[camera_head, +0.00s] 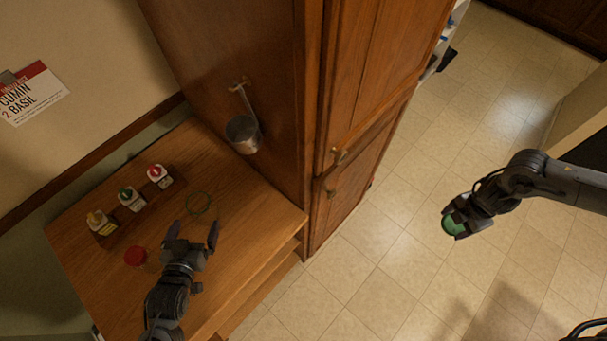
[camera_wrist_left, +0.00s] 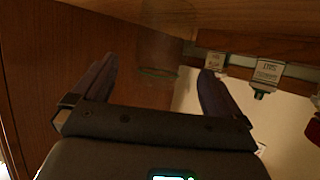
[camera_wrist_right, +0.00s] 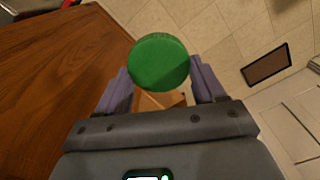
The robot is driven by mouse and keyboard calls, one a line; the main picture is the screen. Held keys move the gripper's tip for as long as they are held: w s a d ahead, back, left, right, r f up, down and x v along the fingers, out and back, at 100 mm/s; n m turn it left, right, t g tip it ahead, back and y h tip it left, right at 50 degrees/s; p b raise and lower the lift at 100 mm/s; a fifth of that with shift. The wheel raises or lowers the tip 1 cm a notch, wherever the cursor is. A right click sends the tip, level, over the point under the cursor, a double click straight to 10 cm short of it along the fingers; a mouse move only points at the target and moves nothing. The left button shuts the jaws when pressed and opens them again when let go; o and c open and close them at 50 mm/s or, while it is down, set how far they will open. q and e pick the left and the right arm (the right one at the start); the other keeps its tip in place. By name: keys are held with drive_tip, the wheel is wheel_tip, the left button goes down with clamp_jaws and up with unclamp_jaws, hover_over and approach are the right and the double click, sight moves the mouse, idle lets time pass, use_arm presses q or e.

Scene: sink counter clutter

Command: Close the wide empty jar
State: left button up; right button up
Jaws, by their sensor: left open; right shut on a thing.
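A clear, empty glass jar (camera_head: 200,204) with a greenish rim stands on the wooden counter; its walls are hard to make out. It shows faintly beyond the fingertips in the left wrist view (camera_wrist_left: 160,50). My left gripper (camera_head: 194,228) is open, its fingers pointing toward the jar. A round green lid (camera_wrist_right: 158,61) is between the fingers of my right gripper (camera_wrist_right: 162,72), which is shut on it. In the head view the green lid (camera_head: 452,226) is held out over the floor, far right of the counter, partly hidden by the gripper.
A wooden rack (camera_head: 134,205) with several small labelled jars stands behind the glass jar. A metal cup (camera_head: 243,134) hangs on the wooden cabinet (camera_head: 240,60) at the counter's right end. Open floor lies beyond.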

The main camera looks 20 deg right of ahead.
sight(199, 218)
use_arm(q)
drive_tip(key=shift+x, duration=1.55)
drive_tip(key=shift+a+p+x, duration=0.2)
drive_tip(key=shift+p+x, duration=0.3)
drive_tip(key=shift+x, duration=2.1)
drive_tip(key=shift+f, duration=0.1)
drive_tip(key=shift+c, duration=0.2)
drive_tip(key=c, duration=1)
